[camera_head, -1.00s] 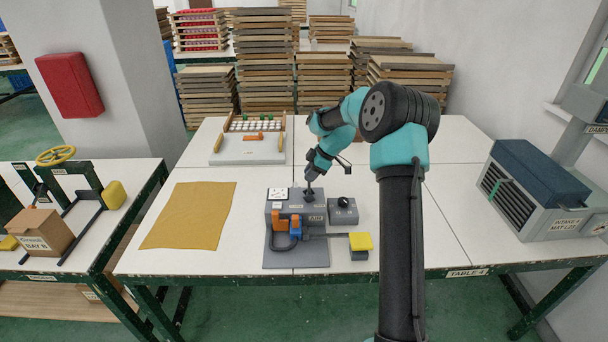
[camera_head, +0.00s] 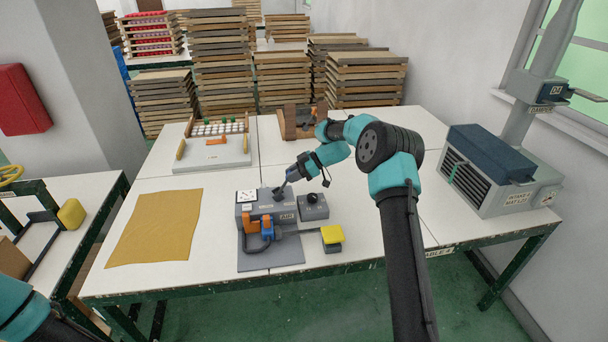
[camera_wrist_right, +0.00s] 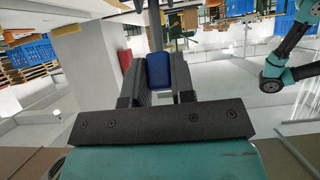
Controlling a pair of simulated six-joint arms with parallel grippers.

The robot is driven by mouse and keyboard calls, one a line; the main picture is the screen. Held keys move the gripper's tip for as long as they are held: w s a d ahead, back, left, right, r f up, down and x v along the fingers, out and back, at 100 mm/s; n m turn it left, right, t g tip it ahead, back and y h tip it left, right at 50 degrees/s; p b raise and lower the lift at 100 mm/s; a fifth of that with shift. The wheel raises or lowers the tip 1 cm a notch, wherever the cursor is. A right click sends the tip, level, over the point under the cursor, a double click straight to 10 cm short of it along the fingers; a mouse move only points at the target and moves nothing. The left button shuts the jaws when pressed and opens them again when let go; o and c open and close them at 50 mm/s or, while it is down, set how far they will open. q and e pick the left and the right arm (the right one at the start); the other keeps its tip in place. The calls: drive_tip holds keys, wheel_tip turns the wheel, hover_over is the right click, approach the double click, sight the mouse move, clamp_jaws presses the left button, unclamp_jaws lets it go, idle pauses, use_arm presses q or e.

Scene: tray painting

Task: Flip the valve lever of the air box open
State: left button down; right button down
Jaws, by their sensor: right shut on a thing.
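The grey air box (camera_head: 261,208), labelled AIR, stands on a grey plate at the table's front middle. My right gripper (camera_head: 281,191) is at the top rear of the box, tilted so that it points down to the left. In the right wrist view, its dark fingers are shut on a blue piece (camera_wrist_right: 158,71) with a dark stem, which looks like the valve lever's grip. In the head view the fingers hide most of the lever, so its exact angle is unclear. My left arm shows at the lower left edge, its gripper out of view.
An orange-and-blue part (camera_head: 267,228) sits on the box's front. A grey knob box (camera_head: 314,211) and a yellow-topped block (camera_head: 332,236) are to its right. A tan cloth (camera_head: 155,228) lies left. A blue-topped intake unit (camera_head: 505,165) stands right.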

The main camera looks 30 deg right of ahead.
drive_tip(key=shift+d+f, duration=0.1)
drive_tip(key=c, duration=1)
unclamp_jaws()
drive_tip(key=shift+o, duration=0.2)
drive_tip(key=v, duration=1.7)
drive_tip(key=shift+d, duration=0.2)
